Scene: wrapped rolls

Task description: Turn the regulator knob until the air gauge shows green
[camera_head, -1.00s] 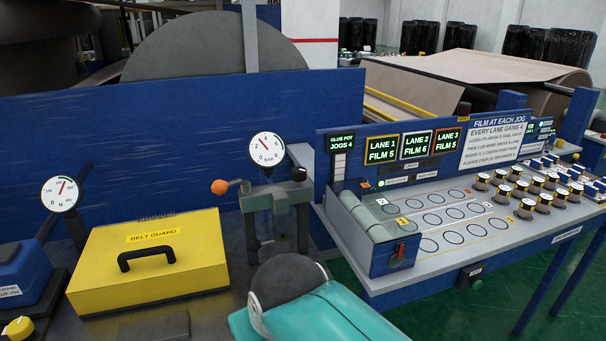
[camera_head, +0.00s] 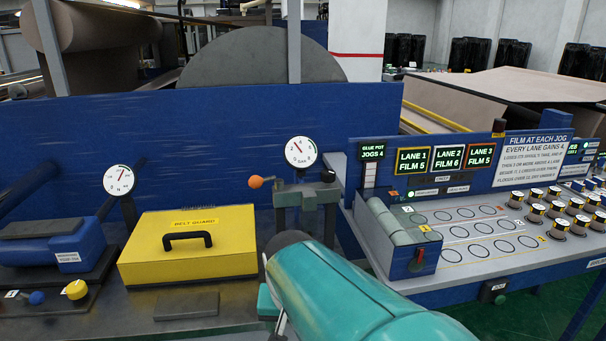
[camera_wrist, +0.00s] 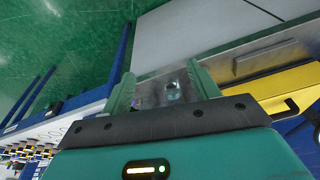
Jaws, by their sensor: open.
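The air gauge (camera_head: 300,152), a round white dial marked BAR, stands at the middle in the head view. Its needle points up and left; I cannot make out a green band. Below it is a grey-green bracket (camera_head: 305,196) with a lever ending in an orange ball (camera_head: 256,182) and a small black knob (camera_head: 327,176). Which knob is the regulator knob is not clear; a yellow knob (camera_head: 76,289) sits at the lower left. My gripper (camera_wrist: 163,86) is open, its green fingers apart. In the head view my teal arm mostly hides it, low in front of the bracket.
A yellow belt guard (camera_head: 188,247) with a black handle lies left of the bracket. A second dial (camera_head: 118,181) stands behind a blue box (camera_head: 55,247). A blue wall (camera_head: 200,130) runs behind. The lane panel with wrapped rolls (camera_head: 560,218) is at right.

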